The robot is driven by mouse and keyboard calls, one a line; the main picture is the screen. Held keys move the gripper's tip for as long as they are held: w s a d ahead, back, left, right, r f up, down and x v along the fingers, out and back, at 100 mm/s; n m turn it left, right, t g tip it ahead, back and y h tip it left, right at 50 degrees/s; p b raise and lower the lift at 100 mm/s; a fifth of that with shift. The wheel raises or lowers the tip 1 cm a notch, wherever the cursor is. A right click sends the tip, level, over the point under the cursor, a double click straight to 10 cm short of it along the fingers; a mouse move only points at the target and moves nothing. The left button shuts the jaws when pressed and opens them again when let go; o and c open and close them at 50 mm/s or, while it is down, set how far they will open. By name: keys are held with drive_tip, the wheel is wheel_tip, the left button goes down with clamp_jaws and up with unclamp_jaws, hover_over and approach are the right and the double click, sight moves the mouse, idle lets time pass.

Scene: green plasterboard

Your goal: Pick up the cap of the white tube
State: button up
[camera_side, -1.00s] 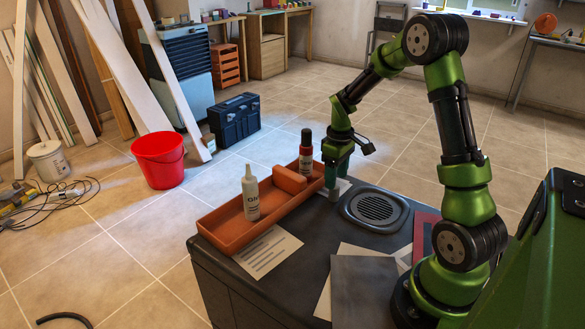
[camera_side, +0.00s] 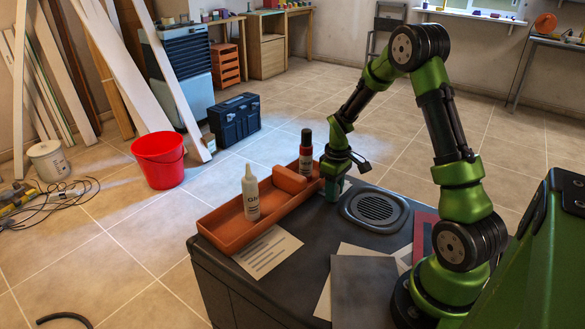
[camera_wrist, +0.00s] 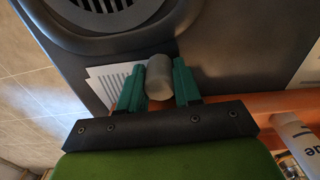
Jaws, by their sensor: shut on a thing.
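My gripper (camera_side: 334,191) is low over the dark work surface, just right of the orange tray's far end. In the wrist view its two green fingers (camera_wrist: 159,84) are shut on a small grey cylindrical cap (camera_wrist: 159,72). The side view mostly hides the cap behind the fingers, and I cannot tell whether it touches the surface. The white tube (camera_side: 250,194) stands upright in the tray with a narrow pointed white tip. Part of it shows at the lower right of the wrist view (camera_wrist: 297,134).
A round grille (camera_side: 376,208) lies right of my gripper. Papers (camera_side: 268,250) and a grey sheet (camera_side: 364,290) lie nearer the front.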

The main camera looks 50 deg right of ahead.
idle(0.3)
drive_tip(key=shift+r, duration=0.6)
wheel_tip(320, 180, up, 2)
drive_tip(key=shift+r, duration=0.15)
drive_tip(key=s+a, duration=0.2)
drive_tip(key=s, duration=0.2)
drive_tip(key=s+a+r, duration=0.1)
drive_tip(key=s+a, duration=0.2)
drive_tip(key=s, duration=0.1)
drive_tip(key=s+a, duration=0.2)
drive_tip(key=s, duration=0.3)
drive_tip(key=shift+s+a+r, duration=0.1)
drive_tip(key=shift+a+r, duration=0.15)
drive_tip(key=shift+a, duration=0.1)
drive_tip(key=w+r, duration=0.4)
drive_tip(key=w, duration=0.4)
wheel_tip(320, 180, up, 14)
drive_tip(key=f+m, duration=0.1)
hover_over(248, 164)
drive_tip(key=shift+w+d+r, duration=0.1)
drive_tip(key=shift+r, duration=0.15)
drive_tip(key=shift+f, duration=2.65)
drive_tip(key=shift+f, duration=2)
